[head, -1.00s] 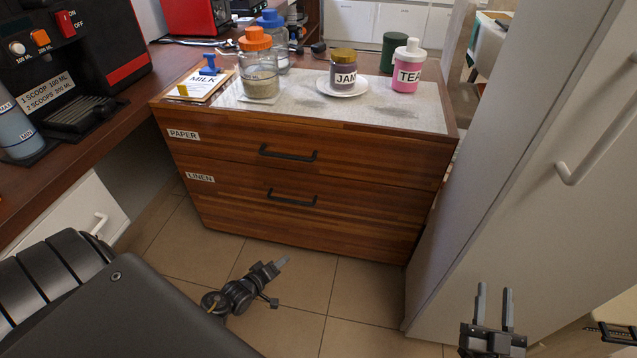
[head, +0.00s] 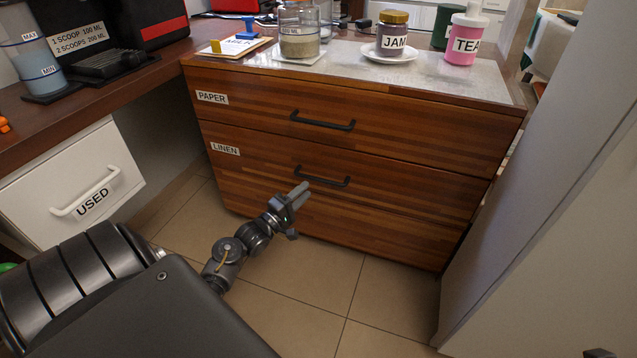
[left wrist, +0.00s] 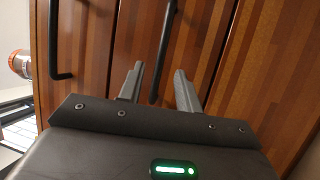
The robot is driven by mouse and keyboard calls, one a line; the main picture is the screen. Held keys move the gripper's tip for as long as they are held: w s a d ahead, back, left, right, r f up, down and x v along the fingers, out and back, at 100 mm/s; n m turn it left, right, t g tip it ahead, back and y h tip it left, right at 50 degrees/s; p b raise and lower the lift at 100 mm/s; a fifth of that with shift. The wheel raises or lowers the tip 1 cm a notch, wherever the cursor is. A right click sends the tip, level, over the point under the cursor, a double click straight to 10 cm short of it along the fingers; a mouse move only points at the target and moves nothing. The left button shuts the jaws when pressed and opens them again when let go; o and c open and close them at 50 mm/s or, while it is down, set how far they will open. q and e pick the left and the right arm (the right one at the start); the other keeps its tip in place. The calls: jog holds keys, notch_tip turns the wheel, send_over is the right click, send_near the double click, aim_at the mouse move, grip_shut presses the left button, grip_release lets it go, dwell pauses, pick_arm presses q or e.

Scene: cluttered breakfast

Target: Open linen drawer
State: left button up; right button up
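The linen drawer (head: 240,172) is the lower drawer of the wooden chest, labelled LINEN, and it is closed. Its black bar handle (head: 323,178) also shows in the left wrist view (left wrist: 164,48). My left gripper (head: 299,191) is at the left end of this handle. In the left wrist view my left gripper (left wrist: 158,84) is open, its two fingers apart with the handle's end between them in the picture. I cannot tell how deep the handle sits between them, and no grip shows.
The closed paper drawer (head: 270,105) with its handle (head: 322,121) is above. A white USED drawer (head: 75,185) is at left, a grey cabinet door (head: 545,190) at right. Tiled floor in front is clear.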

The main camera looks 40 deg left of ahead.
aim_at(318, 180)
pick_arm(q)
jog(key=w, duration=0.2)
jog(key=w+b, duration=0.1)
jog(key=w, duration=0.1)
jog(key=w+r+b, duration=0.1)
jog(key=w, duration=0.2)
jog(key=shift+d+r, duration=0.1)
jog(key=shift+d, duration=0.1)
jog(key=shift+c, duration=0.4)
grip_shut()
